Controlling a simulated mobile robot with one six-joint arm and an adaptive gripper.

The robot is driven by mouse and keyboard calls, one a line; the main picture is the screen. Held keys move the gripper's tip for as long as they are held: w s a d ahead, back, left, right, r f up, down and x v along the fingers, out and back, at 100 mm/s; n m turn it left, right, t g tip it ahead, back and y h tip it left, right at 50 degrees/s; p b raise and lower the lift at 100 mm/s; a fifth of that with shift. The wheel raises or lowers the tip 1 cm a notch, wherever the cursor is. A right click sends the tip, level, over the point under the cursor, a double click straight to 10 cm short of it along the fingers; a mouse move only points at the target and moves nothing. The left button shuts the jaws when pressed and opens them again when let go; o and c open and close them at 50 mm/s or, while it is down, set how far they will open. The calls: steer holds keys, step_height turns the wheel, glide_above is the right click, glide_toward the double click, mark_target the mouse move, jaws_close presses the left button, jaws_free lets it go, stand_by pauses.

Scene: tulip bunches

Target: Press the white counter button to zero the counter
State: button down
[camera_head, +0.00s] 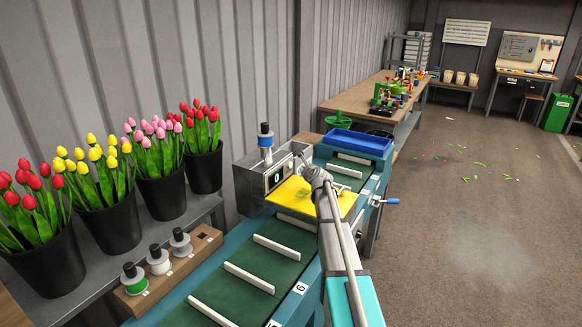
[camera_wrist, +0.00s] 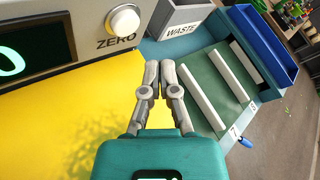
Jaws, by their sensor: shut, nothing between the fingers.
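The white counter button (camera_wrist: 123,21) is round, set in the grey counter box above the word ZERO, at the top of the wrist view. The counter box (camera_head: 250,187) carries a dark display (camera_head: 276,178) that reads a green 0 in the head view. My gripper (camera_wrist: 159,66) is shut and empty, over the right edge of the yellow plate (camera_wrist: 60,120). Its fingertips are below and right of the button in the wrist view, apart from it in the picture. In the head view my gripper (camera_head: 309,168) is just right of the display, and the button cannot be made out there.
A grey WASTE bin (camera_wrist: 180,18) and a blue tray (camera_head: 357,143) lie beyond the box. A green belt with white slats (camera_head: 250,265) runs below. Flower buckets (camera_head: 110,223) stand left. A blue-handled crank (camera_head: 391,201) sticks out right.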

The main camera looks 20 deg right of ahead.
steer(key=shift+s+d, duration=0.75)
steer(key=shift+s, duration=0.15)
steer(key=s+a+n+g, duration=0.1)
steer(key=s+a+n, duration=0.1)
steer(key=a, duration=0.1)
steer(key=s+a+f+n+g+y+p, duration=0.1)
steer(key=s+a+n, duration=0.1)
steer(key=a+n, duration=0.1)
steer(key=s+a+f+n+y, duration=0.1)
steer(key=s+a+n, duration=0.1)
steer(key=a, duration=0.2)
steer(key=shift+a+f+n+g+p, duration=0.15)
steer(key=shift+a+n+g+p, duration=0.15)
steer(key=shift+n+g+p, duration=0.1)
steer(key=s+a+f+n+g+y+p, duration=0.15)
steer(key=s+a+n+g, duration=0.25)
steer(key=s+a+n, duration=0.5)
steer(key=s+a+f+n+g+p, duration=0.25)
steer(key=s+a+n, duration=0.35)
steer(key=s, duration=0.5)
steer(key=s+a+n+g+h, duration=0.1)
steer(key=s+n+g, duration=0.1)
steer(key=s+n, duration=0.2)
steer(key=s+a+n+g+h+p, duration=0.1)
steer(key=s+n+g, duration=0.2)
steer(key=s, duration=0.6)
steer(key=shift+s+a+n, duration=0.35)
steer(key=shift+s+n, duration=0.05)
steer(key=shift+n, duration=0.5)
steer(key=shift+s, duration=0.1)
